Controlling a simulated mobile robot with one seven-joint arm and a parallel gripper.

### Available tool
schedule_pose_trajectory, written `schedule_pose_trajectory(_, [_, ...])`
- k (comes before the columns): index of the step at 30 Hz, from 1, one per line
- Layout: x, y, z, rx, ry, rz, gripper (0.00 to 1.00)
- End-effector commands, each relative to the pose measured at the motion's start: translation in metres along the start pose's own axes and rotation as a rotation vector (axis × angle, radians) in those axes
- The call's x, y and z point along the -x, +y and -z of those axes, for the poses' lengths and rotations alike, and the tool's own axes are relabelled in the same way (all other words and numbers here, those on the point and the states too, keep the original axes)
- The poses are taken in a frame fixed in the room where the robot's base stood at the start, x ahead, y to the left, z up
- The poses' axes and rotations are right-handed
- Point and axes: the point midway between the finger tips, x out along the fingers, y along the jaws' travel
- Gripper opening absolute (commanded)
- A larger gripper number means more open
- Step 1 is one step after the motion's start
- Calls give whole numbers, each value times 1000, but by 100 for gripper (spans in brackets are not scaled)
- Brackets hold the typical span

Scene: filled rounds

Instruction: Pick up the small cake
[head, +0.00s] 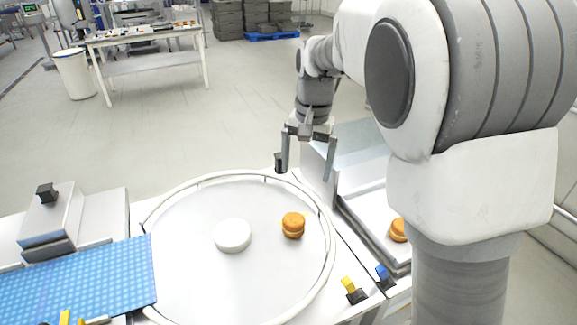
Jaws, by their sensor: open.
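A small round cake (293,225), golden brown with a pale filling line, sits on the white round turntable (190,270), right of a white central hub (232,235). A second similar cake (398,230) lies in the tray to the right, partly hidden behind my arm. My gripper (307,172) is open and empty, with its fingers pointing down. In the picture it is above the turntable's back right rim, up from the first cake and apart from it. Its exact height is hard to tell.
A raised rail (203,179) rings the turntable. A blue textured belt (75,278) meets it at the left. A metal tray (362,209) and upright panel stand at the right. Yellow and blue clips (350,286) sit at front right. A worktable (150,64) stands far behind.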

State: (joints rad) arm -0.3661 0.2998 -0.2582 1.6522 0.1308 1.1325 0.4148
Motion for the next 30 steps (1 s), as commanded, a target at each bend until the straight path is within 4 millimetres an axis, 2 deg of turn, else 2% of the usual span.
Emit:
schedule_pose_trajectory(3, [-20, -18, 12, -20, -24, -34, 100])
schedule_pose_trajectory(10, [-40, -34, 22, -42, -40, -68, 100])
schedule_pose_trajectory(14, [-54, -35, 22, -45, -43, -73, 100])
schedule_pose_trajectory(24, [-126, -30, 18, -45, -45, -73, 100])
schedule_pose_trajectory(30, [-156, -27, 17, -44, -44, -72, 100])
